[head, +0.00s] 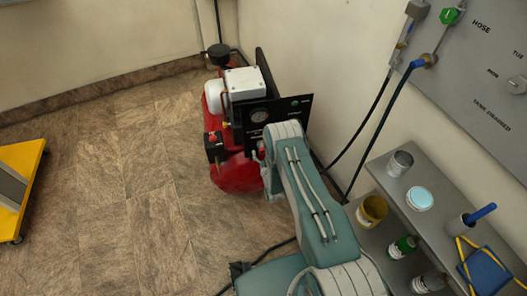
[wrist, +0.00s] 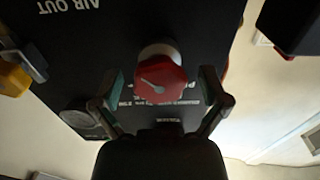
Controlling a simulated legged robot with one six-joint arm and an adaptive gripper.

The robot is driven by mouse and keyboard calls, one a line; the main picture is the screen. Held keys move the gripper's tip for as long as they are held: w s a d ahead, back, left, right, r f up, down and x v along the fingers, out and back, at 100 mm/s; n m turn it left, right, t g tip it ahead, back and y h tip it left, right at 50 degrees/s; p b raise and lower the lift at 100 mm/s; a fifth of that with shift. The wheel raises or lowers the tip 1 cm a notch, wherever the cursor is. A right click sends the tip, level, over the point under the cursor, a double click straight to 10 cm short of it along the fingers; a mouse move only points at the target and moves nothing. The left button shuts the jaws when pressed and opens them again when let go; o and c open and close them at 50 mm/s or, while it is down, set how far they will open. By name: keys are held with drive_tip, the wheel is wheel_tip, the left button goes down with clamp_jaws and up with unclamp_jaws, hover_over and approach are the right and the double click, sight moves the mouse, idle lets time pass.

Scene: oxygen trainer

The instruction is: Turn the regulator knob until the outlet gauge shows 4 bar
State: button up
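The red regulator knob (wrist: 160,80), with a pale pointer line on its face, sticks out from the black panel (wrist: 195,22) in the wrist view. My gripper (wrist: 160,86) is open, one finger on each side of the knob, with gaps between. A round gauge (wrist: 86,121) sits left of the knob, seen at a slant and partly covered by my left finger; its reading cannot be made out. In the head view a gauge (head: 259,116) shows on the panel (head: 292,104), too small to read. My arm hides my gripper there.
The panel belongs to a red compressor (head: 236,176) by the wall. A grey shelf (head: 392,181) with cans and a blue-handled tool stands at right, below a grey wall board (head: 460,75) with hoses. A yellow cart (head: 22,160) is at far left. The floor between is clear.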

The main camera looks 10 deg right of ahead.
drive_tip(key=c, duration=1)
drive_tip(key=shift+c, duration=0.2)
drive_tip(key=shift+n, duration=0.7)
drive_tip(key=o, duration=1.2)
drive_tip(key=shift+c, duration=0.2)
